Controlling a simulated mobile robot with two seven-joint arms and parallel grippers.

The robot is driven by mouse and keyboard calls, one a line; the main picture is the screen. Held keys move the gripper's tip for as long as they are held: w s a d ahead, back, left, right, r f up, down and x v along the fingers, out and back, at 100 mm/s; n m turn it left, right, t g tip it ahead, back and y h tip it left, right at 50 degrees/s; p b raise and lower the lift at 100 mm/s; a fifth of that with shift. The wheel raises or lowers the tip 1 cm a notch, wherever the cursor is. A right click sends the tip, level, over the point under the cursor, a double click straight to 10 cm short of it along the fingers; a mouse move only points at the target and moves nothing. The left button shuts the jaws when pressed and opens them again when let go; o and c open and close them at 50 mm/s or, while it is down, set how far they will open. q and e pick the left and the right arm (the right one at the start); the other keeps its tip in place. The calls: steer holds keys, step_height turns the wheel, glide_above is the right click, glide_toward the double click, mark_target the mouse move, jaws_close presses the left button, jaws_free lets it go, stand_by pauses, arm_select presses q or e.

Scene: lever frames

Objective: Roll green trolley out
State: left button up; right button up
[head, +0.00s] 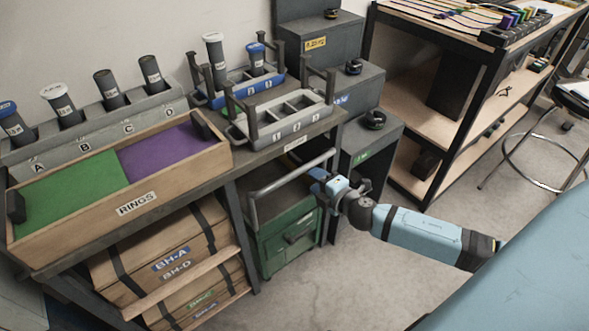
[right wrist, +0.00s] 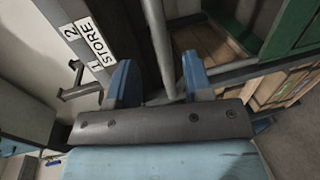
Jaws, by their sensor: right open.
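The green trolley (head: 285,243) stands on the floor under the bench, with its grey tubular handle (head: 290,174) raised at the front. Part of its green body (right wrist: 293,30) shows at the upper right in the right wrist view. My right gripper (head: 318,182) is at the right end of the handle. In the right wrist view its two blue fingers (right wrist: 158,65) are apart, and a grey bar of the handle (right wrist: 158,40) lies in the gap between them. I cannot tell whether either finger touches the bar. My left gripper is not in view.
The bench's dark leg stands left of the trolley, beside stacked cardboard boxes (head: 170,262). Grey stepped cabinets (head: 370,140) stand to the right. A STORE label (right wrist: 95,42) shows near my fingers. The floor (head: 335,285) in front of the trolley is clear.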

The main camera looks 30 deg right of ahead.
mark_target(303, 172)
steer(key=b+x, duration=0.1)
steer(key=x, duration=0.8)
jaws_close()
